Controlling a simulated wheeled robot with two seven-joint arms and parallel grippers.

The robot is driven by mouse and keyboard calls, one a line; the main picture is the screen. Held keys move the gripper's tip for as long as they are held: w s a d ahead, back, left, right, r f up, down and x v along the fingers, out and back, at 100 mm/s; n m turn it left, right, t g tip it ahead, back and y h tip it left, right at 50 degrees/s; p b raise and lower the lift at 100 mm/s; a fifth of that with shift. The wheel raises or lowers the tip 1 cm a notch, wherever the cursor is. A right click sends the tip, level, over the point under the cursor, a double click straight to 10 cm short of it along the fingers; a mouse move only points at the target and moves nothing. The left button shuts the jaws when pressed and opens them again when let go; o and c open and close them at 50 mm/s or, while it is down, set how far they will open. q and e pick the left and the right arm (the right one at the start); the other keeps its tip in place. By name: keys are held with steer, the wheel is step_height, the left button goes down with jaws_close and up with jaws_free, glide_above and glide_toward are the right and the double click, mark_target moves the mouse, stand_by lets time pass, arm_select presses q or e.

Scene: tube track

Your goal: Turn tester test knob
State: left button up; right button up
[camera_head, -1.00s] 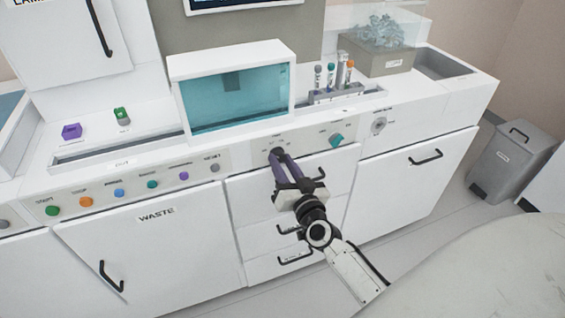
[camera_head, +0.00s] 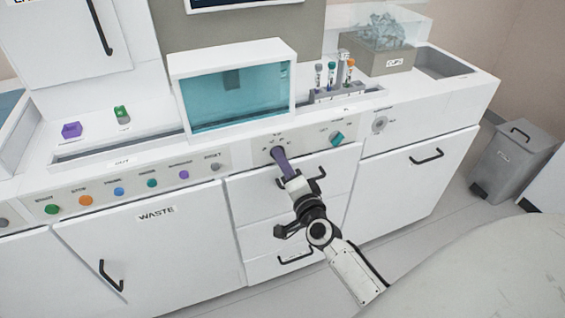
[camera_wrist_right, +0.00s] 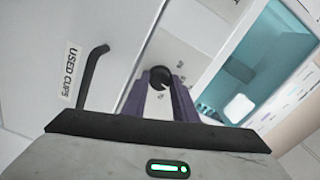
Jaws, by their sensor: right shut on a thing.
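The tester's black knob (camera_wrist_right: 160,78) sits on the white front panel (camera_head: 306,139) below the glass-fronted box. My right gripper (camera_head: 276,152) reaches up to the panel and is shut on this knob, one purple finger on each side of it in the right wrist view (camera_wrist_right: 160,88). In the head view the gripper hides most of the knob, and its fingers are seen edge-on. My left gripper is not in view.
Drawers with black handles lie under the panel; one handle (camera_head: 316,174) is close beside my right fingers. Coloured buttons (camera_head: 119,192) line the panel to the left. A rack (camera_head: 338,92) with several tubes stands above. A grey bin (camera_head: 513,158) stands at right.

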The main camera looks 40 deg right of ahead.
steer(key=shift+m, duration=0.8)
steer(key=o, duration=1)
steer(key=shift+s, duration=0.1)
steer(key=v, duration=1)
steer(key=shift+s+b, duration=0.1)
steer(key=shift+b, duration=0.25)
